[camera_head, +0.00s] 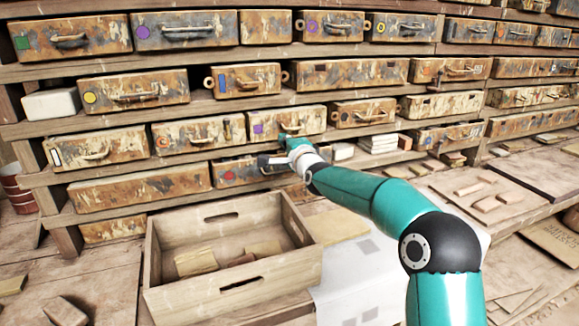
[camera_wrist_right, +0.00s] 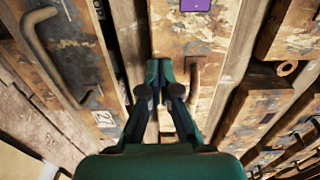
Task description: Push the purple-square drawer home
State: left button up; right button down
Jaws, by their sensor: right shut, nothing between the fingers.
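The purple-square drawer (camera_head: 308,119) is in the third row of the rack, a worn rusty front with a purple square at its left and a pull handle. In the right wrist view its front (camera_wrist_right: 190,33) shows the purple square near the top edge and the handle beside the fingers. My right gripper (camera_head: 287,136) is at this front, by the handle, fingers shut and empty. In the right wrist view the gripper (camera_wrist_right: 165,72) points at the front; whether it touches I cannot tell. The gripper partly hides the handle. My left gripper is not in view.
The red-dot drawer (camera_head: 229,176) is just below, partly behind my gripper. An orange-marked drawer (camera_head: 200,134) is to the left, and a ring-handled drawer (camera_head: 363,112) to the right. An open wooden crate (camera_head: 232,288) stands on the bench in front, holding several pieces.

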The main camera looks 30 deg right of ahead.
jog(key=shift+a, duration=0.25)
